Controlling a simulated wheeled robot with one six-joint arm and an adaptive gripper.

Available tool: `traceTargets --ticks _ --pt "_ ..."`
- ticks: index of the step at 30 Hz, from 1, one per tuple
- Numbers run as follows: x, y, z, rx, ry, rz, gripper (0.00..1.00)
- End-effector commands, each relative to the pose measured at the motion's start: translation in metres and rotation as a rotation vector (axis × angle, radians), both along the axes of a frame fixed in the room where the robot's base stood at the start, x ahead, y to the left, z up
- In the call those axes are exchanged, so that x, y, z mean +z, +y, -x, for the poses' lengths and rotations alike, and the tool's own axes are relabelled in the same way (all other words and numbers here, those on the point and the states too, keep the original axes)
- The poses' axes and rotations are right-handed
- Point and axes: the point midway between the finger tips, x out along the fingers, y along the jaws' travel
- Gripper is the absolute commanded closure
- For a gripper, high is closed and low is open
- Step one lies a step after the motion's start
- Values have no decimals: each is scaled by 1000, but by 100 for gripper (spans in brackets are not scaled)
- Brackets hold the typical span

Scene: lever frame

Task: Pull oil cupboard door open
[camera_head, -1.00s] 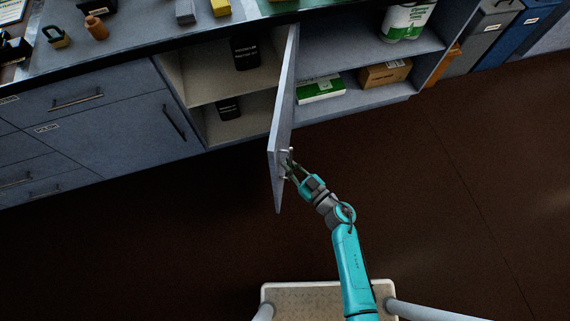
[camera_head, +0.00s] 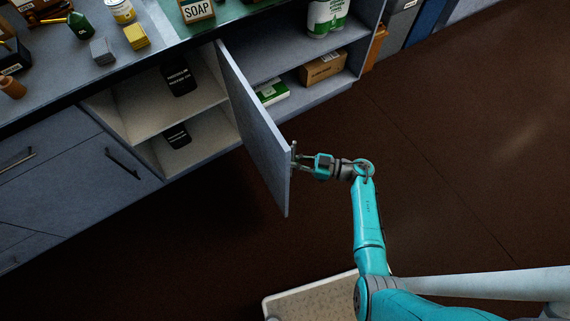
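The cupboard door (camera_head: 258,130) is a grey-blue panel. It stands swung out from the cabinet front, roughly square to it, hinged at the right side of the open compartment (camera_head: 160,105). Two black containers stand inside, one on the upper shelf (camera_head: 179,80) and one below (camera_head: 177,135). My gripper (camera_head: 299,158) is at the free end of the door, on its right-hand face, where the handle (camera_head: 293,152) shows only in small part. The fingers are at the handle, with a small gap between them; whether they clamp it is too small to tell.
The open shelves to the right hold a brown box (camera_head: 324,68), a green-and-white box (camera_head: 272,92) and a white-green container (camera_head: 327,15). Closed drawers and a cupboard (camera_head: 80,185) lie left. The dark floor (camera_head: 440,190) is clear on the right.

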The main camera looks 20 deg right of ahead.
Motion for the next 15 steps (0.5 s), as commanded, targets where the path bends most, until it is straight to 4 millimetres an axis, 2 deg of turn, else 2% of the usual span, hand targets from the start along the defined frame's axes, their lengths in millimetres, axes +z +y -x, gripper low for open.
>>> traceTargets --ticks 15 --pt "-4 -6 2 26 8 -3 100"
